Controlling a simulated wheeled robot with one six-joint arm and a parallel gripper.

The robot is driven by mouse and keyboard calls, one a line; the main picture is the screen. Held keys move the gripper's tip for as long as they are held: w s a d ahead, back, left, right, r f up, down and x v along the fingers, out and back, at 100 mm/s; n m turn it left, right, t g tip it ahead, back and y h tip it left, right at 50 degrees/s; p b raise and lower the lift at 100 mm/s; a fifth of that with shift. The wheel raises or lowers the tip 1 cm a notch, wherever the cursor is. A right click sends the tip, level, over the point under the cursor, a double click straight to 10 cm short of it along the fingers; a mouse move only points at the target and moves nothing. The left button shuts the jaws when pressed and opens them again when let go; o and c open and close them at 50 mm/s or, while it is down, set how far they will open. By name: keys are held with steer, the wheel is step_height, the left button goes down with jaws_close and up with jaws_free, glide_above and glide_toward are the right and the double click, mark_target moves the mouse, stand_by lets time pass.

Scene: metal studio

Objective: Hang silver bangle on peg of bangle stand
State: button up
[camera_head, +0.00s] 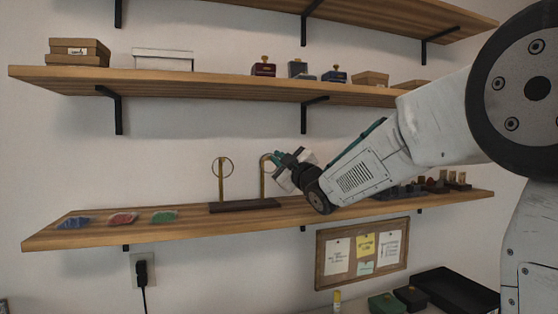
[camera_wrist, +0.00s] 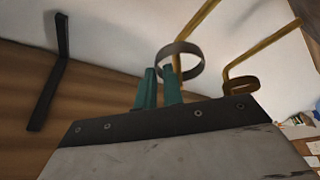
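The bangle stand has a dark base (camera_head: 245,205) on the lower shelf and two brass posts with bent pegs. A ring-shaped bangle (camera_head: 229,163) hangs on its left peg; it also shows as a brass-toned ring in the wrist view (camera_wrist: 240,84). My gripper (camera_head: 273,158) is at the top of the right post (camera_head: 262,186). In the wrist view, the teal fingertips (camera_wrist: 160,70) are close together at the left edge of the silver bangle (camera_wrist: 199,62), apparently pinching its band. The other peg (camera_wrist: 178,66) shows through its opening; I cannot tell if it passes through the ring.
Blue (camera_head: 74,222), red (camera_head: 123,218) and green (camera_head: 164,216) items lie left on the lower shelf (camera_head: 60,240). Several small things stand at its right (camera_head: 440,182), behind my arm. The upper shelf (camera_head: 200,84) overhangs, with brackets (camera_head: 119,112) beneath.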

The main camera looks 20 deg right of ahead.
steer(key=shift+a+f, duration=0.25)
steer(key=shift+f, duration=0.35)
steer(key=shift+c, duration=0.4)
steer(key=shift+s+d+f, duration=0.1)
steer(key=shift+s+f, duration=0.05)
steer(key=shift+s, duration=0.05)
steer(key=shift+o, duration=0.7)
steer(key=r+v, duration=0.1)
steer(key=v, duration=0.6)
steer(key=shift+s+d, duration=0.15)
steer(key=shift+s, duration=0.05)
steer(key=s+d+f+m+g+h, duration=0.1)
steer(key=s+f+m+g+h, duration=0.35)
steer(key=s+f+g, duration=0.55)
steer(key=s+d+f+m+g+h, duration=0.1)
steer(key=s+f+m+g+h, duration=0.2)
steer(key=s+f+m, duration=0.7)
steer(key=s+a+f+n+g+y, duration=0.1)
steer(key=s+g, duration=0.2)
steer(key=s, duration=0.6)
steer(key=s+a+f+n+g+y, duration=0.1)
steer(key=s+a+f+g, duration=0.1)
steer(key=s, duration=0.8)
steer(key=shift+a+f+g, duration=0.25)
steer(key=shift+f+g, duration=0.1)
steer(key=shift+g, duration=0.35)
